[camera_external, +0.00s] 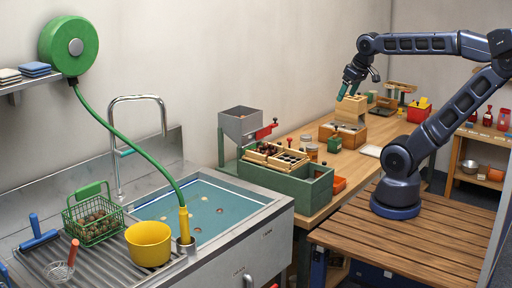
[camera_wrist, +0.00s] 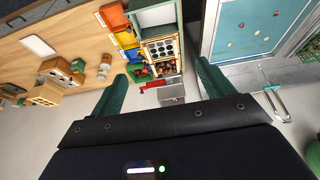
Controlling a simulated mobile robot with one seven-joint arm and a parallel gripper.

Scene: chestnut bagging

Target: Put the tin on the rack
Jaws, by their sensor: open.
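My gripper (camera_external: 346,91) is open and empty, held above the wooden workbench. Its two green fingers also show spread apart in the wrist view (camera_wrist: 160,88). No single thing is clearly the tin. A small dark green container with red on it (camera_external: 334,144) stands on the bench, beside short round jars or cans (camera_external: 312,151); one such can also shows in the wrist view (camera_wrist: 105,62). No rack is certain either; a small wooden stand (camera_external: 401,87) is at the bench's far end. My fingers touch none of these.
A green box with wooden trays (camera_external: 290,185) and a grey hopper with a red handle (camera_external: 240,122) stand at the bench's near end. A wooden block box (camera_external: 345,133) and a red bin (camera_external: 419,111) are farther back. The sink (camera_external: 207,212) is left, with a yellow bucket (camera_external: 149,244).

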